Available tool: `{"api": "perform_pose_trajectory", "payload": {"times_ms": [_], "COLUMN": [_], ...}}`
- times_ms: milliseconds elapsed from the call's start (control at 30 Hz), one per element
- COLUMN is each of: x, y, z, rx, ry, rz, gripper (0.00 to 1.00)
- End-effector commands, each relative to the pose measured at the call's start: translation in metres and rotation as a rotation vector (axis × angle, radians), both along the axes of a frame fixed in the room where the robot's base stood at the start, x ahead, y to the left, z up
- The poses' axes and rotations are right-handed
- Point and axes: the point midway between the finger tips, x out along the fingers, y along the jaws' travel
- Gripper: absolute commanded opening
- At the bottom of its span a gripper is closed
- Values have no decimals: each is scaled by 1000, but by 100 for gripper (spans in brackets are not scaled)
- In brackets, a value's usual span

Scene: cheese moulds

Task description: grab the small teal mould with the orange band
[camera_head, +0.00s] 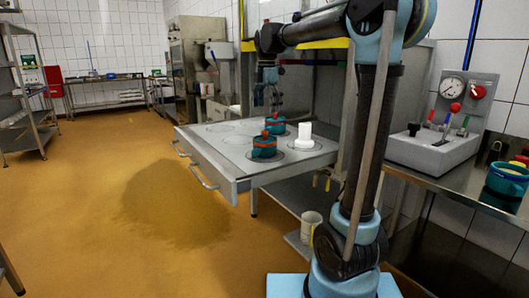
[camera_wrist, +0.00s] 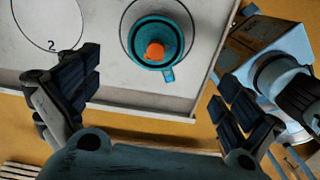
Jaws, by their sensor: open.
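Two small teal moulds with orange-red tops stand on the pulled-out grey worktop in the head view, a front one (camera_head: 264,149) and a back one (camera_head: 275,127). Their bands are too small to tell apart. In the wrist view one teal mould (camera_wrist: 142,32) with an orange knob sits inside a drawn circle near the top of the picture. My gripper (camera_head: 265,102) hangs above the worktop near the moulds, apart from them. In the wrist view its fingers (camera_wrist: 155,98) are spread wide, with nothing between them; the mould lies beyond the fingertips.
A white stepped piece (camera_head: 304,139) stands right of the teal moulds. Empty marked circles, one numbered 2 (camera_wrist: 47,22), lie on the worktop. A larger teal pot (camera_head: 507,182) and a gauge box (camera_head: 440,148) stand on the right counter.

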Motion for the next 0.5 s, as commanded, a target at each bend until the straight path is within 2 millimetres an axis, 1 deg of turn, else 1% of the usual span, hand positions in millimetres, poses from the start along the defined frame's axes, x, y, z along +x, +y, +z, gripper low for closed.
{"api": "perform_pose_trajectory", "payload": {"times_ms": [67,167,267,500], "x": [4,5,5,5], "y": [5,7,7,7], "z": [0,-6,-22,-64], "rx": [-1,-1,-1,-1], "ry": [2,3,3,3], "rz": [28,40,39,38], "gripper": [100,100,100,100]}}
